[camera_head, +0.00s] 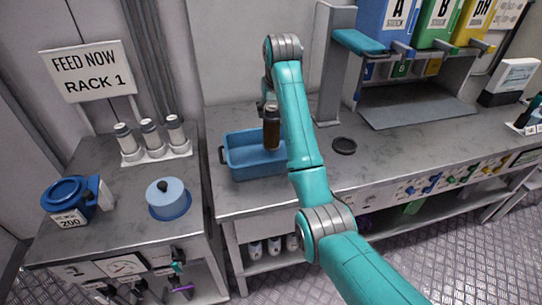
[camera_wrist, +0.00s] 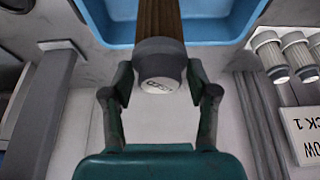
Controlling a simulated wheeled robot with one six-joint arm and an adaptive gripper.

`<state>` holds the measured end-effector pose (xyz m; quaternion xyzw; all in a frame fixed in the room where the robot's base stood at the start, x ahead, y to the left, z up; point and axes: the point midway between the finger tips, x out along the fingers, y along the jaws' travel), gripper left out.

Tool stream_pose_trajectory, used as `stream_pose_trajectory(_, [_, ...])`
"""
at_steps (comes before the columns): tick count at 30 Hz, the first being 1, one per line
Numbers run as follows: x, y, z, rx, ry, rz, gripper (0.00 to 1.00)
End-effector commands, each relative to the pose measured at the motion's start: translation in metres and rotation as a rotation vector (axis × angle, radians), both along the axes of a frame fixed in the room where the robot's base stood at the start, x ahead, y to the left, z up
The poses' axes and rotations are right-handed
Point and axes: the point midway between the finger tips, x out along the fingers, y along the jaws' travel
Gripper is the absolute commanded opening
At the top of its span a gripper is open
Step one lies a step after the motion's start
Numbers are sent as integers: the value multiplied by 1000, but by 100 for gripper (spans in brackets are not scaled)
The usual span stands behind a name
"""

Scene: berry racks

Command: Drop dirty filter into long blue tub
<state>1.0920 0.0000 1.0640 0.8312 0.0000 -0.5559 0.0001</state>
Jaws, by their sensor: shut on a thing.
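The dirty filter (camera_head: 271,128) is a brown cylinder with a grey cap, held upright over the long blue tub (camera_head: 238,171) on the bench. In the wrist view, the filter's grey cap (camera_wrist: 160,62) sits between my gripper's fingers (camera_wrist: 160,92), and its brown body (camera_wrist: 159,18) reaches toward the tub (camera_wrist: 117,37). My gripper is shut on the cap. In the head view my gripper is largely hidden behind my arm. Whether the filter's lower end touches the tub floor cannot be told.
Several white filters stand in a white holder (camera_head: 165,155) on the left bench, near a pale blue lidded pot (camera_head: 167,196) and a blue device (camera_head: 72,197). A black round cap (camera_head: 344,146) lies right of my arm. A grey post (camera_head: 334,70) rises behind.

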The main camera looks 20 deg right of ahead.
Motion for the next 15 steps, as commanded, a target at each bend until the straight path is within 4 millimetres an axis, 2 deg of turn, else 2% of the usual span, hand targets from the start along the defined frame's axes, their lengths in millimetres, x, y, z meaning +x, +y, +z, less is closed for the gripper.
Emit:
stream_pose_trajectory(9, [0,0,-34,0,0,0,0])
stream_pose_trajectory(15, [0,0,-43,0,-1,0,0])
